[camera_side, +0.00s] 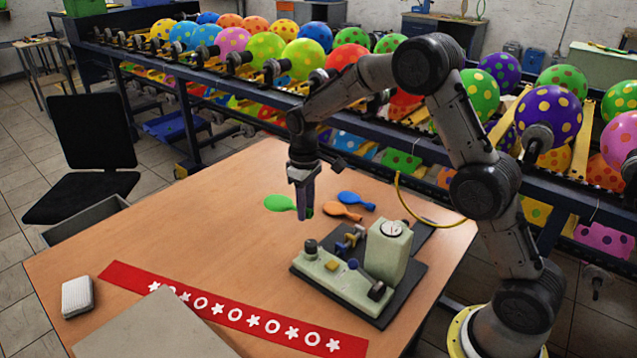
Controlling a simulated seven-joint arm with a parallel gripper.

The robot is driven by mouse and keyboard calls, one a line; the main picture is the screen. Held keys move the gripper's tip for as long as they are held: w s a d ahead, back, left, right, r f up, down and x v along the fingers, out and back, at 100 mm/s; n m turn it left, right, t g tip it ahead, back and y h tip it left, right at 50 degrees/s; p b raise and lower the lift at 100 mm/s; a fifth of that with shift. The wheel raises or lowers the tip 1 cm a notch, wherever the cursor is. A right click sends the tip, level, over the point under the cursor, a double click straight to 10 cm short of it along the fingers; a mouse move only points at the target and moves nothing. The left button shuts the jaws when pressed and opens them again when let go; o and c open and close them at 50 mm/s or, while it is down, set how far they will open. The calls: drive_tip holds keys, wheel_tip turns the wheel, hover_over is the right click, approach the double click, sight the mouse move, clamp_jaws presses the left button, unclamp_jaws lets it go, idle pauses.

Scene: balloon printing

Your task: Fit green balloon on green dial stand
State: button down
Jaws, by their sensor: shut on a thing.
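The green balloon (279,203) is flat and uninflated, and its neck end is at my gripper (306,214). My gripper points down over the table, and its fingers are shut on the balloon near the neck. The fingers hide part of the neck. The green dial stand (390,247) is a pale green block with a round white dial on top, to the right and nearer the camera. The balloon is apart from the stand. I cannot tell how high the balloon is above the table.
An orange balloon (336,211) and a blue balloon (357,201) lie just right of my gripper. A low pale green fixture with knobs (335,282) shares the black base with the stand. A red patterned strip (230,312) lies in front.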

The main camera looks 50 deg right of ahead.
drive_tip(key=s+a+m, duration=0.2)
drive_tip(key=s+m, duration=0.1)
drive_tip(key=s, duration=0.2)
drive_tip(key=s+d+r+m, duration=0.2)
drive_tip(key=s+d+m, duration=0.35)
drive_tip(key=d, duration=0.25)
drive_tip(key=s+d+r+m, duration=0.2)
drive_tip(key=s+d+m, duration=0.2)
drive_tip(key=d+m, duration=0.3)
drive_tip(key=s+d+r+m, duration=0.2)
drive_tip(key=s+d+m, duration=0.2)
drive_tip(key=d, duration=0.5)
drive_tip(key=a+f, duration=0.3)
drive_tip(key=f, duration=0.6)
drive_tip(key=shift+s+a+f, duration=0.15)
drive_tip(key=shift+a+f, duration=0.05)
drive_tip(key=shift+f, duration=0.1)
drive_tip(key=shift+a, duration=0.65)
idle(0.6)
drive_tip(key=c, duration=0.5)
unclamp_jaws()
drive_tip(key=shift+c, duration=0.2)
